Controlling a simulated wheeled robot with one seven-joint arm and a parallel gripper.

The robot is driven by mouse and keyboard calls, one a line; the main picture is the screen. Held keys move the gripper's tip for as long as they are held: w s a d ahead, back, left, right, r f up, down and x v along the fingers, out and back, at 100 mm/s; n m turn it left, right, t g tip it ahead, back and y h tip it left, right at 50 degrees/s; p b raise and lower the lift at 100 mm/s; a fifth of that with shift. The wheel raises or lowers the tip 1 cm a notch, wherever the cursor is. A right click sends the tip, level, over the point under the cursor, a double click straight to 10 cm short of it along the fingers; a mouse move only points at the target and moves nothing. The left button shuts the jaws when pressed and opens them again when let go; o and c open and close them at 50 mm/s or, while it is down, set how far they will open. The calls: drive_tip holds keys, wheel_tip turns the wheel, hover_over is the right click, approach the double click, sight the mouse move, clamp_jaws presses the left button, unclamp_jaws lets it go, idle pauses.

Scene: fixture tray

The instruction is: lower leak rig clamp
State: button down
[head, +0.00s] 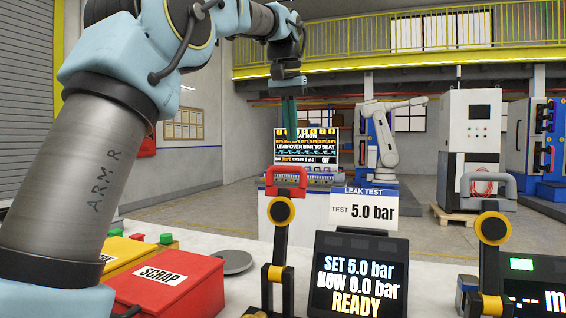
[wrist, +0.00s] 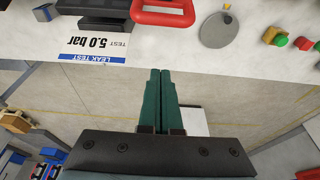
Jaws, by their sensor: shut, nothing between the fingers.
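A clamp (head: 281,240) stands upright left of the leak test screen, with a black post, an orange round pivot and a red loop handle (head: 290,178) raised at its top. In the wrist view the red handle (wrist: 165,20) shows at the top edge, just beyond my fingertips. The leak test screen (head: 357,280) reads set 5.0 bar, now 0.0 bar, ready. My gripper (head: 289,136) points down above and behind the red handle, apart from it. Its green fingers (wrist: 166,72) are shut together and empty. The clamp's lower parts are cut off in the head view.
A second clamp (head: 492,230) with a grey handle stands at right beside another display (head: 540,295). A leak test sign (head: 364,208) stands behind the screen. A red scrap box (head: 165,285), a yellow box (head: 115,255) and a grey disc (head: 234,262) are at left.

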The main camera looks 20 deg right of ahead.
wheel_tip(320, 180, down, 7)
drive_tip(key=s+a, duration=0.1)
drive_tip(key=shift+s+a, duration=0.15)
drive_tip(key=shift+s, duration=0.15)
drive_tip(key=shift+a+f, duration=0.1)
idle(0.4)
